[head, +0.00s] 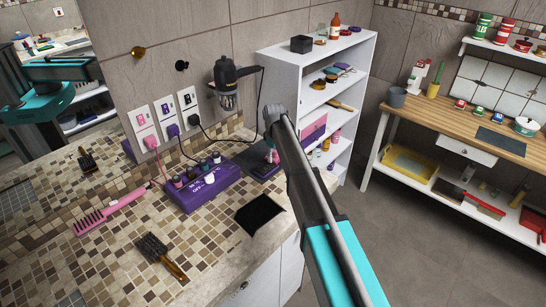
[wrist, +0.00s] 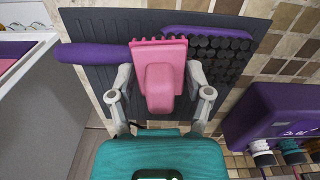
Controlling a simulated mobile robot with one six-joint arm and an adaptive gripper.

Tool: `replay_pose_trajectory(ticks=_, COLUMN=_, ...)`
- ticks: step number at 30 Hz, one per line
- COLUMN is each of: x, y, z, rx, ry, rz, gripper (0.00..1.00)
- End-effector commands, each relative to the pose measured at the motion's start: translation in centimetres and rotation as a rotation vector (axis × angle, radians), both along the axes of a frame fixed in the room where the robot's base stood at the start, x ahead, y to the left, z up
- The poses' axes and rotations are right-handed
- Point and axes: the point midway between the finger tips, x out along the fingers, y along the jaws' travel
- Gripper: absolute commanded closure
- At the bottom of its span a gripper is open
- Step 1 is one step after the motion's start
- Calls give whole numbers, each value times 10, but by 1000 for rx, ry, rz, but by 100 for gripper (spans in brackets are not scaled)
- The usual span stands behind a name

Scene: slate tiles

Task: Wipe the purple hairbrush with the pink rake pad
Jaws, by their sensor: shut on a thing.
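In the wrist view my gripper (wrist: 160,88) is shut on the pink rake pad (wrist: 161,75), with one finger on each side of it. The pad's toothed edge points away from the wrist. The purple hairbrush lies on a dark grey mat (wrist: 95,85). Its plain purple handle (wrist: 88,54) reaches left of the pad, and its head with dark bristles (wrist: 222,55) lies to the right. The pad overlaps the middle of the brush; I cannot tell whether they touch. In the head view my arm hides most of the gripper, pad and brush.
A purple control box (head: 203,184) with several knobs stands beside the mat. A pink comb (head: 110,211) and a brown brush (head: 161,256) lie on the tiled counter. A white shelf (head: 290,62) stands behind. Bare tiles show at the counter's front left.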

Motion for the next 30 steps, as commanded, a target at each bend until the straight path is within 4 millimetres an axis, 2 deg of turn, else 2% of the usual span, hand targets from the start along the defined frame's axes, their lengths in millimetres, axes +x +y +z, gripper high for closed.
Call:
replay_pose_trajectory(ticks=19, x=-1, y=1, z=2, rx=-1, ry=-1, rz=0, gripper=73)
replay_pose_trajectory(ticks=30, x=-17, y=13, z=0, rx=-1, ry=-1, rz=0, gripper=73)
